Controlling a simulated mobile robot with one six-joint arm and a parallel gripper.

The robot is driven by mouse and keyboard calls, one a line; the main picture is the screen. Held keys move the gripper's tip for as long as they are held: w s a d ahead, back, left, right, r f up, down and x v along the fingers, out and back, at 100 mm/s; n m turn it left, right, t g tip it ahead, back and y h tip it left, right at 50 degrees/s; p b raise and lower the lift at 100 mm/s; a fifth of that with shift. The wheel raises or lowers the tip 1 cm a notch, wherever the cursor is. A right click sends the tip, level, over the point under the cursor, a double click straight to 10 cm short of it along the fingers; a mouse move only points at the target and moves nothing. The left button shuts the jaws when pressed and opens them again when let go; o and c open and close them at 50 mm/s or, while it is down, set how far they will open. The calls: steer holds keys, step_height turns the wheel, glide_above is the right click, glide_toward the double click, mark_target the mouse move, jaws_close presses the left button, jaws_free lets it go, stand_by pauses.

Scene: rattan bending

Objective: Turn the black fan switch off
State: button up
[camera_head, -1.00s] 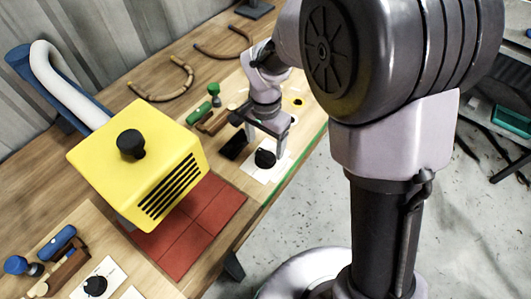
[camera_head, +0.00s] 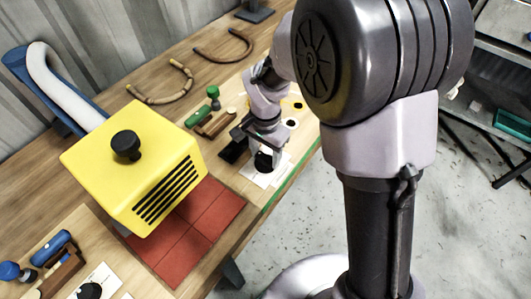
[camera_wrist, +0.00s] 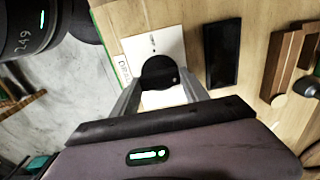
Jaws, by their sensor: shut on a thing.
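A round black knob (camera_head: 263,161) sits on a white plate (camera_head: 257,178) near the front edge of the wooden bench. In the wrist view the black knob (camera_wrist: 158,72) is between the two grey fingers of my gripper (camera_wrist: 162,86), on its white plate (camera_wrist: 170,40) with small printing too blurred to read. My gripper (camera_head: 266,147) points down and is shut on this knob. The fingers hide parts of the knob's sides. I cannot read the switch position.
A black block (camera_head: 234,151) lies left of the plate. A green-handled tool (camera_head: 198,116) and wooden pieces lie behind it. A yellow box (camera_head: 105,185) with a black top knob stands left, by red tiles (camera_head: 185,255). Curved rattan (camera_head: 170,95) lies at the back.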

steer(key=shift+n, duration=0.3)
steer(key=n+p, duration=0.2)
steer(key=n, duration=0.1)
steer(key=shift+r+n, duration=0.1)
steer(key=shift+n, duration=0.3)
steer(key=n+p, duration=0.2)
steer(key=n, duration=0.2)
steer(key=shift+n, duration=0.3)
steer(key=n+p, duration=0.2)
steer(key=n, duration=0.2)
steer(key=shift+n+p, duration=0.8)
steer(key=shift+n, duration=1.6)
steer(key=o, duration=1.4)
